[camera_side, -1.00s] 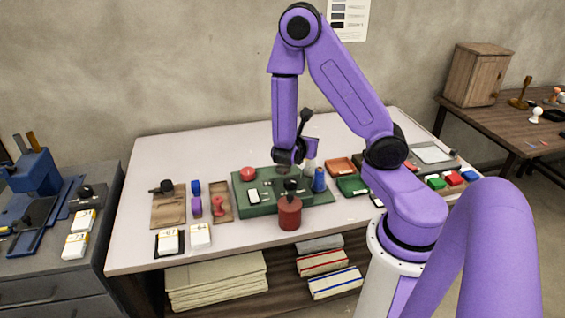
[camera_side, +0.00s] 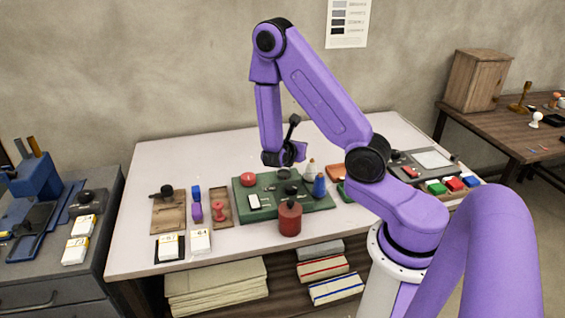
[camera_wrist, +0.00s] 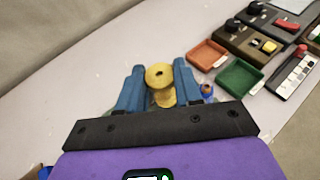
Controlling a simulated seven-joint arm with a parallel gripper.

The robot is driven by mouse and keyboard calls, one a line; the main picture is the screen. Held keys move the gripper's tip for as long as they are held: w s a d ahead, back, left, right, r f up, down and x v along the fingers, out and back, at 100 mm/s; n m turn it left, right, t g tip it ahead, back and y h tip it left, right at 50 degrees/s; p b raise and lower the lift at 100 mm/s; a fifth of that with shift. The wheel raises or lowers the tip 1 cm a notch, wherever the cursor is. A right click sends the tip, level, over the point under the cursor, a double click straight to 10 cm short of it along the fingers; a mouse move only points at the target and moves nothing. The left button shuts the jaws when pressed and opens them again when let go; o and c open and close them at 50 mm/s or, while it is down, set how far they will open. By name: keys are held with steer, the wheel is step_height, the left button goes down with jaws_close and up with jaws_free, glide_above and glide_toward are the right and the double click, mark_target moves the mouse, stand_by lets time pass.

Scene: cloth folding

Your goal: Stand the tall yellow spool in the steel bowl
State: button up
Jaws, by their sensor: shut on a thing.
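The yellow spool (camera_wrist: 160,77) stands between the two blue fingers of my gripper (camera_wrist: 160,70) in the wrist view. In the wrist view the area under the spool is mostly hidden by the gripper.
A pale cone (camera_side: 310,169) and a blue spool (camera_side: 319,186) stand right of the gripper. A red canister (camera_side: 290,218) is at the mat's front. An orange tray (camera_wrist: 208,54) and a green tray (camera_wrist: 240,77) lie to the right. The table's back left is clear.

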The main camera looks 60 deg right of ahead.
steer(key=shift+w+d+f, duration=0.25)
steer(key=shift+w, duration=0.1)
steer(key=w+d+f, duration=0.1)
steer(key=w+f, duration=0.1)
steer(key=w+d+f, duration=0.1)
steer(key=w+f, duration=0.1)
steer(key=w+d+f, duration=0.1)
steer(key=w+f, duration=0.1)
steer(key=shift+d+f, duration=0.25)
steer(key=shift+f, duration=0.1)
steer(key=shift+w+f, duration=0.1)
steer(key=shift+f, duration=1.5)
steer(key=shift+f, duration=0.15)
steer(key=o, duration=1)
